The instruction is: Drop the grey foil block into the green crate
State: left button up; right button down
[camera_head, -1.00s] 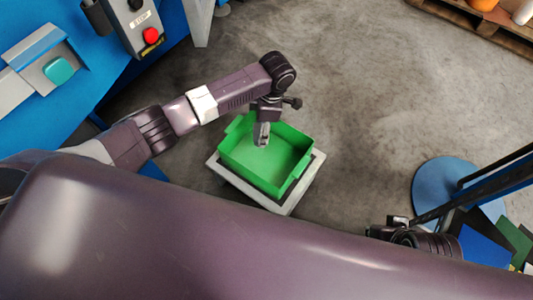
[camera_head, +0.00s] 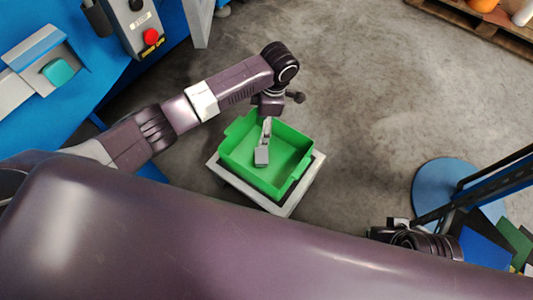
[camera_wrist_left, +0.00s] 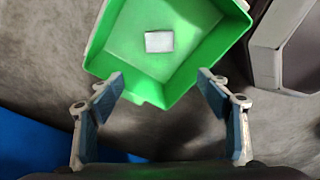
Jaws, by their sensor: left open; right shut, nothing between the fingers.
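The grey foil block (camera_head: 261,157) is apart from the fingers and appears within the crate's outline. In the left wrist view the block (camera_wrist_left: 159,41) shows pale against the green crate floor, beyond the fingertips. I cannot tell whether it rests on the bottom or is still in the air. My left gripper (camera_wrist_left: 160,84) is open with nothing between its fingers. My right gripper (camera_head: 392,226) shows partly at the lower right, shut and empty, away from the crate.
The crate sits on a pale grey base (camera_head: 219,171). A blue table (camera_head: 95,70) with a control box (camera_head: 139,20) is at the upper left. A blue round stand (camera_head: 433,186) is at the right, and a wooden pallet (camera_head: 465,18) at the top right. The floor between is clear.

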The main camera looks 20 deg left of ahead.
pick_arm(q)
notch_tip(320, 180, up, 9)
jog(key=d, duration=0.1)
jog(key=shift+w+d, duration=0.15)
jog(key=shift+w, duration=0.05)
jog(key=shift+f, duration=0.15)
